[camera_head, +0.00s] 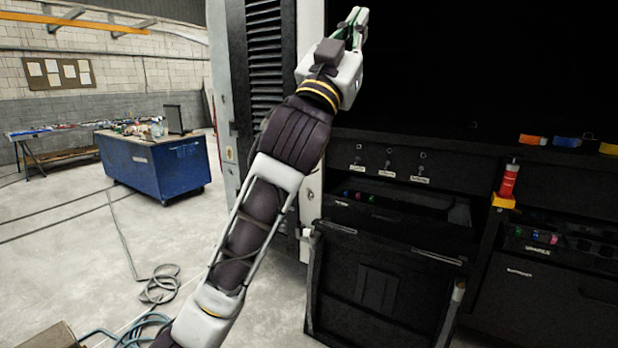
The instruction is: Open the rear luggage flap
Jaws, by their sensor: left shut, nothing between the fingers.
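The back of the coach fills the right side, with a large dark area at the top and black compartments below. A black panel (375,285) with light bars along its upper edge and right side stands low in the middle; it looks like a flap, but I cannot tell whether it is the rear luggage flap. My left arm reaches up across the picture. My left gripper (356,22) is shut and empty, raised in front of the dark area near the pale body edge, well above the panel. My right gripper is out of view.
A row of labelled switches (388,165) sits above the panel. A red cylinder (508,182) on a yellow base stands to its right. A blue workbench (160,165) stands at the left.

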